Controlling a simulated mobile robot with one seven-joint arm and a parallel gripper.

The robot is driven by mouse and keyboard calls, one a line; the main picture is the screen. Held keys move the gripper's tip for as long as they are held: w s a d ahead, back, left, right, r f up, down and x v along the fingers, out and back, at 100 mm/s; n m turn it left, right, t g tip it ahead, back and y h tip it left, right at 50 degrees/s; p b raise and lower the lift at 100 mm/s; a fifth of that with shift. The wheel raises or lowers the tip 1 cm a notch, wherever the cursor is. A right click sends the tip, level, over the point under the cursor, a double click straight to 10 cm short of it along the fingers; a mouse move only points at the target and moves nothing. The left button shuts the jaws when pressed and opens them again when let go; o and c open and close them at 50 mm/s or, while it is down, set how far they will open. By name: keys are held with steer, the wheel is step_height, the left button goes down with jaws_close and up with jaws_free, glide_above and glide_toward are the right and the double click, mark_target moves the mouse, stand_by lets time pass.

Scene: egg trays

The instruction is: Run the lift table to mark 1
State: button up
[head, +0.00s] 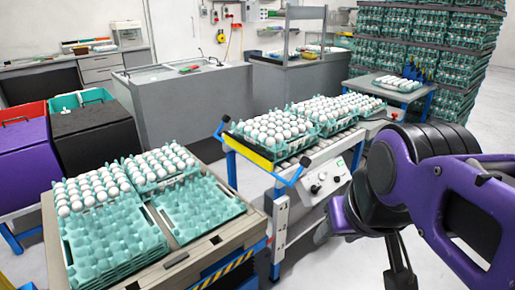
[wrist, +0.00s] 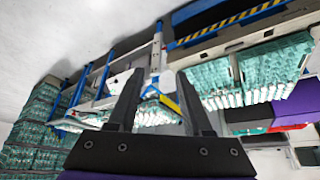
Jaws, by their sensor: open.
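The lift table appears to be the table (head: 176,266) at front left, with a yellow-and-black striped edge. It bears green egg trays, partly filled with white eggs at the back and empty in front. In the wrist view, which is turned over, the striped edge (wrist: 235,21) shows at the top. A white control box (head: 323,184) with dark knobs is on the front of the middle roller conveyor. A pale upright post (head: 280,222) stands beside the table; its markings are too small to read. My gripper (wrist: 158,98) is open and empty, apart from the control box.
Full egg trays (head: 272,135) stand on the middle conveyor, with blue handles at its end. Purple and black bins (head: 92,132) are at left. Stacked trays (head: 425,50) rise at back right. Grey floor is clear at right.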

jaws_close()
stand_by(1.8)
